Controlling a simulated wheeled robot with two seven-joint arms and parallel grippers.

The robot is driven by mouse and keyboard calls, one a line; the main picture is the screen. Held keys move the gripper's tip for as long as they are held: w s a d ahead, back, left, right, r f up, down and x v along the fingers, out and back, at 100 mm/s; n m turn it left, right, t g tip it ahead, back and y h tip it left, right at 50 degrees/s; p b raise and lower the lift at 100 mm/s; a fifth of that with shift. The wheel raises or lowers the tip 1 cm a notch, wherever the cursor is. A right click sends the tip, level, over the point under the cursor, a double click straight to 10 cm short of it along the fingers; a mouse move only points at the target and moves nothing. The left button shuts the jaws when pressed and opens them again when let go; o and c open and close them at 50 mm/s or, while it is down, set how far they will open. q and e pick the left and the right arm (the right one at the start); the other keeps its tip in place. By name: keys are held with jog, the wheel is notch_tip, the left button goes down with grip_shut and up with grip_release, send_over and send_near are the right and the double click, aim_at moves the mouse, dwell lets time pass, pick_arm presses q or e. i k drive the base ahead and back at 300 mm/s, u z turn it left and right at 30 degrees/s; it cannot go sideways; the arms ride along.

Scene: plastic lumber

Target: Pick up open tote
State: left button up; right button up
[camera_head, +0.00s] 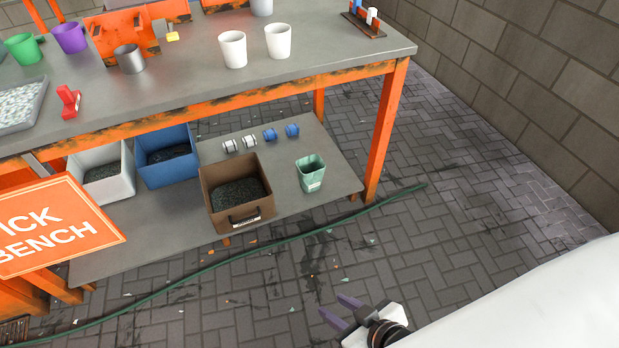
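Several open-topped totes stand on the lower shelf of the orange bench. A brown tote (236,205) with a front handle and a pale label holds dark granules and stands near the shelf's front edge. A blue tote (167,170) and a grey-white tote (101,180) stand behind it to the left, also with dark contents. A small green bin (311,173) stands to its right. My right gripper (341,309) is open and empty over the brick floor, in front of the shelf and to the lower right of the brown tote. My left gripper is out of view.
The bench top (190,90) overhangs the shelf, with an orange leg (386,130) at right. An orange sign (55,225) stands at left. A green hose (270,240) crosses the floor. Small white and blue pieces (270,135) lie behind the brown tote. Floor at right is clear.

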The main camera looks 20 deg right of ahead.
aim_at(311, 169)
jog(key=z, duration=0.15)
jog(key=i, duration=1.8)
jog(key=z, duration=0.5)
